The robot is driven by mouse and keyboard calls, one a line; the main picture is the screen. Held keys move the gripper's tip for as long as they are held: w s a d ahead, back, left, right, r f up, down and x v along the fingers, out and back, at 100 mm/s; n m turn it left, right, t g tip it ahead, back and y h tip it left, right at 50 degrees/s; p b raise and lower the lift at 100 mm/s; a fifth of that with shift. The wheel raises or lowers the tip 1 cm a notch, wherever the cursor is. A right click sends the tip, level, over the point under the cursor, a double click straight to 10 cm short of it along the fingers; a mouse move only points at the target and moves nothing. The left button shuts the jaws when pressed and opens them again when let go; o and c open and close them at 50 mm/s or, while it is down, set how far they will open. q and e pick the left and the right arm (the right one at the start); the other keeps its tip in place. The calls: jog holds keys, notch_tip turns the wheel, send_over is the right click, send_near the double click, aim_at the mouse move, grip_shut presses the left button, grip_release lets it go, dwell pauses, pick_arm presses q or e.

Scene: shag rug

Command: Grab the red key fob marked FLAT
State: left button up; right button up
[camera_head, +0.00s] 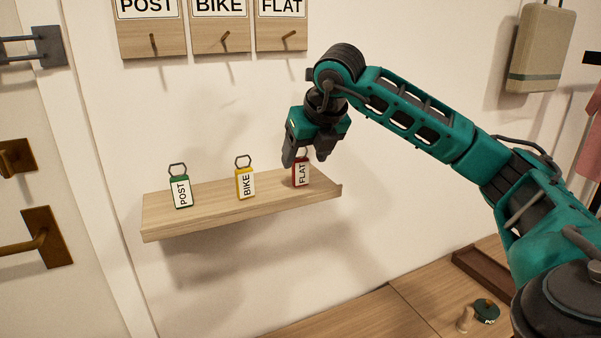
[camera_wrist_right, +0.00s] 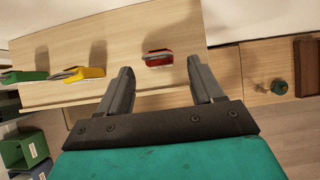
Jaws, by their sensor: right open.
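The red key fob (camera_head: 301,174) with the white FLAT label stands upright near the right end of the wooden wall shelf (camera_head: 220,209). My right gripper (camera_head: 306,162) is open and points down just above it, hiding most of its ring. In the right wrist view the red fob (camera_wrist_right: 158,58) appears ahead of and between the open fingertips (camera_wrist_right: 160,70), with nothing held. My left gripper is in neither view.
A yellow BIKE fob (camera_head: 245,183) and a green POST fob (camera_head: 180,191) stand further left on the shelf. Above hang POST (camera_head: 150,36), BIKE (camera_head: 220,36) and FLAT (camera_head: 281,35) boards with pegs. A lower wooden surface (camera_head: 350,318) holds a brown tray (camera_head: 485,274).

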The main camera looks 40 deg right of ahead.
aim_at(301, 159)
jog(key=x, duration=0.4)
jog(key=shift+w+d+r, duration=0.1)
jog(key=shift+w+r, duration=0.05)
jog(key=shift+w, duration=0.15)
jog(key=shift+c, duration=0.4)
jog(key=c, duration=1)
jog(key=shift+o, duration=0.2)
jog(key=shift+r, duration=0.15)
